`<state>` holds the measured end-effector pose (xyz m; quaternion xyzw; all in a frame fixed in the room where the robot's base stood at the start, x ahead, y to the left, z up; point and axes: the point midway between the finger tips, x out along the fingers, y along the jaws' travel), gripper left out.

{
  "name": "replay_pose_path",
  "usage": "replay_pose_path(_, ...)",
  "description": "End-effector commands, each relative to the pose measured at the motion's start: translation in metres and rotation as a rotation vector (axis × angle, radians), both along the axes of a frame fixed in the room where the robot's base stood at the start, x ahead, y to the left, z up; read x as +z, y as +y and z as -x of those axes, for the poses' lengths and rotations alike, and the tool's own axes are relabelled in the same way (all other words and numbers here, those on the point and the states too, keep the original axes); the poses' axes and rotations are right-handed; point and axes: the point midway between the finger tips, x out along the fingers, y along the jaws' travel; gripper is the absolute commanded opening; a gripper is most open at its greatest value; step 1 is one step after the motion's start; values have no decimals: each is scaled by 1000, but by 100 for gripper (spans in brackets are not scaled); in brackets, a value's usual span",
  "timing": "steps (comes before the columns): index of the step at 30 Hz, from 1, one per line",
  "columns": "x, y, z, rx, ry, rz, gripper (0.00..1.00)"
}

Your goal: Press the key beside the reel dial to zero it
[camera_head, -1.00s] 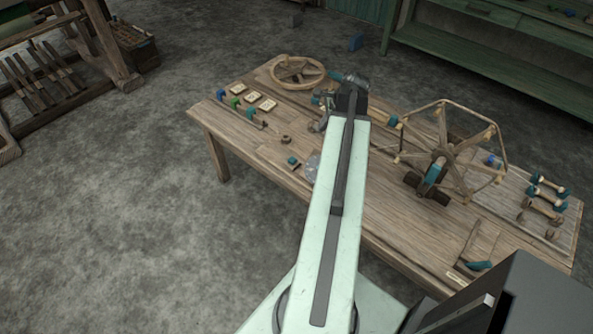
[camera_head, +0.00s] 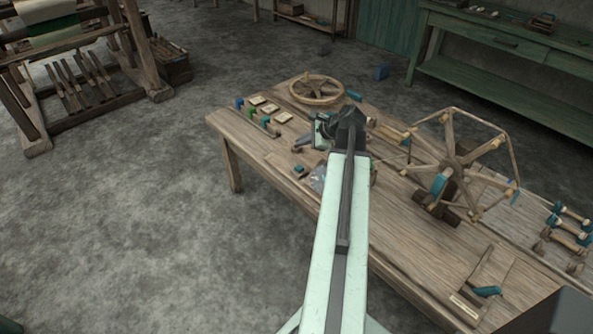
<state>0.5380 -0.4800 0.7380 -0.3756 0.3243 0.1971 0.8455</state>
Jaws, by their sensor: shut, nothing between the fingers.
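The wooden reel (camera_head: 457,167), with several spokes and a pale rim, stands on the right half of the workbench. A pale grey disc (camera_head: 318,178), possibly the dial, lies near the bench's front edge, left of my arm and partly hidden by it. A small teal block (camera_head: 300,169), possibly the key, sits just left of the disc. My gripper (camera_head: 298,149) is shut and empty, at the left of my wrist, above and behind the teal block in the picture. Its fingertips are small and dark. I cannot tell its height over the bench or any contact.
The workbench (camera_head: 415,240) carries a flat wooden wheel (camera_head: 318,90), pale cards (camera_head: 270,109), coloured small pieces and teal-ended spools (camera_head: 570,227). A tray with a teal tool (camera_head: 487,291) lies front right. A green bench (camera_head: 510,60) stands behind.

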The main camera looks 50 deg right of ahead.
Motion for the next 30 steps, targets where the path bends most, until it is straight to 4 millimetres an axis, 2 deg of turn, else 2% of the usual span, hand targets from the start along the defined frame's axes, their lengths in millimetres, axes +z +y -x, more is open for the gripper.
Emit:
replay_pose_path(8, -24, 1, -1, 1, 1, 0, 0)
replay_pose_path(18, -75, 1, -1, 2, 0, 0, 0)
replay_pose_path(21, -85, 1, -1, 3, 1, 0, 0)
replay_pose_path(30, -88, 2, -1, 3, 1, 0, 0)
